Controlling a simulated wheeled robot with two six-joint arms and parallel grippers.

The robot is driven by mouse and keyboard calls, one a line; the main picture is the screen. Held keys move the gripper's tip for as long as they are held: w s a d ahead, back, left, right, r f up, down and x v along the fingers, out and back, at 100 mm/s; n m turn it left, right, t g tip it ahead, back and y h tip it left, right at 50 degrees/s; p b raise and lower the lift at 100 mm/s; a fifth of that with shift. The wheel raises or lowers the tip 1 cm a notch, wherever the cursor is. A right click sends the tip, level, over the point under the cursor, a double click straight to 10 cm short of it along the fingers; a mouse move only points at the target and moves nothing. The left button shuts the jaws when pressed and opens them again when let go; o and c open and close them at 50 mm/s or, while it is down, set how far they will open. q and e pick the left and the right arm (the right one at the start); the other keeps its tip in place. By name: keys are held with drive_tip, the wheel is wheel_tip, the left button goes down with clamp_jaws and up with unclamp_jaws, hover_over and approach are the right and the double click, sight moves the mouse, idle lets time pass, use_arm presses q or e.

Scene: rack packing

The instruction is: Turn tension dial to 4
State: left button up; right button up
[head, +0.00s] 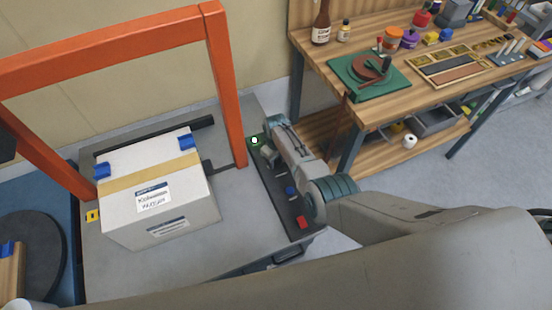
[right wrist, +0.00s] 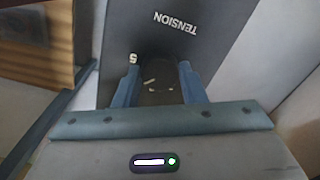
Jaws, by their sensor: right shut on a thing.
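The dark tension dial (right wrist: 160,88) sits between the two blue-grey fingers of my right gripper (right wrist: 158,90) in the right wrist view. The gripper is shut on it. A pale mark shows on the dial's top. The word TENSION is printed upside down on the dark control panel (right wrist: 115,30), and a white 5 shows beside the left finger. Other numbers are hidden, so I cannot tell the dial's setting. In the head view my right gripper (head: 268,154) is over the far end of the panel (head: 277,206), and the dial is hidden there. My left gripper is not in view.
A white taped box (head: 122,224) stands on the grey machine under an orange frame (head: 226,90). Blue and red buttons (head: 301,221) are on the near panel. A wooden workbench (head: 420,100) with tools and bottles stands to the right.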

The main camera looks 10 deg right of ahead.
sight(276, 161)
idle(0.5)
drive_tip(key=o, duration=1)
drive_tip(key=shift+r, duration=0.5)
wheel_tip(276, 161, up, 10)
drive_tip(key=shift+f, duration=0.1)
